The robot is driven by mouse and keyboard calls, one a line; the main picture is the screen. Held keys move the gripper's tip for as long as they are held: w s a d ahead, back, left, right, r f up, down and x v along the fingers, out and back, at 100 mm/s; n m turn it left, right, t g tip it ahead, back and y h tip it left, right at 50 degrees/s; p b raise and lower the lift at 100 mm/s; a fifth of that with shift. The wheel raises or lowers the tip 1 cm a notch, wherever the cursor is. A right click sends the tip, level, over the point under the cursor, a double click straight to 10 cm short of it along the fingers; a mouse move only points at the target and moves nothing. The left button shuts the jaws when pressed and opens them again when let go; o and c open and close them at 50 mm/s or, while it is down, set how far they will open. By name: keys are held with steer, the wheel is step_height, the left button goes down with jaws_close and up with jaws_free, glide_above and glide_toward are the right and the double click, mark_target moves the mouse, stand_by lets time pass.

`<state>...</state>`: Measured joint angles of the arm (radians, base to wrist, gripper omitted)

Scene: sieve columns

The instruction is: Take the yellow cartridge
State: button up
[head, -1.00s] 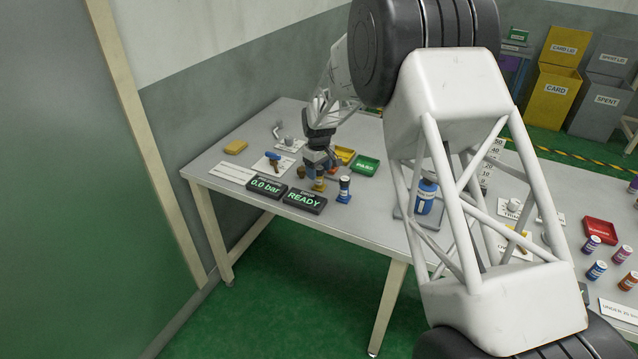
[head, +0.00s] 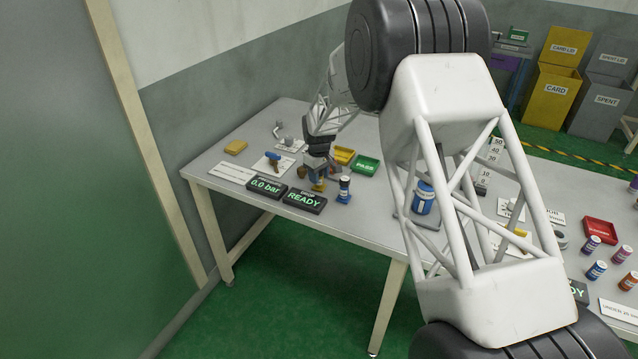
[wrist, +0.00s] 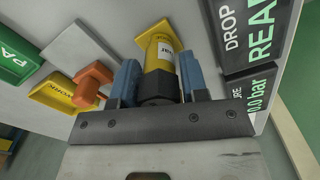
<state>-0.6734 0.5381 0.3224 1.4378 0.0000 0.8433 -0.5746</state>
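The yellow cartridge (wrist: 159,55) has a black end and a pale label. It stands at a yellow square base (wrist: 160,33) in the wrist view. In the head view it shows low under my gripper (head: 317,168), near the front of the table. In the wrist view my gripper (wrist: 160,80) has one blue finger on each side of the cartridge. The fingers look spread, with thin gaps beside it. The gripper's dark palm sits close over the black end. The cartridge's lower part is partly hidden in the head view.
A 0.0 bar display (head: 266,187) and a READY display (head: 304,201) stand close in front. A green PASS tray (head: 366,166), a yellow tray (head: 343,155) and an orange part (wrist: 92,84) are close by.

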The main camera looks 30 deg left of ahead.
steer(key=c, duration=0.6)
steer(key=shift+o, duration=0.2)
steer(key=shift+r, duration=0.15)
steer(key=shift+r, duration=0.55)
steer(key=shift+c, duration=0.6)
steer(key=shift+s+d+r, duration=0.15)
steer(key=shift+r, duration=0.4)
steer(key=shift+s+d+r, duration=0.1)
steer(key=shift+s+r, duration=0.05)
steer(key=shift+r, duration=0.4)
steer(key=s+d+r, duration=0.1)
steer(key=s+d, duration=0.8)
steer(key=s, duration=0.3)
steer(key=shift+d+r, duration=0.15)
steer(key=shift+r, duration=0.05)
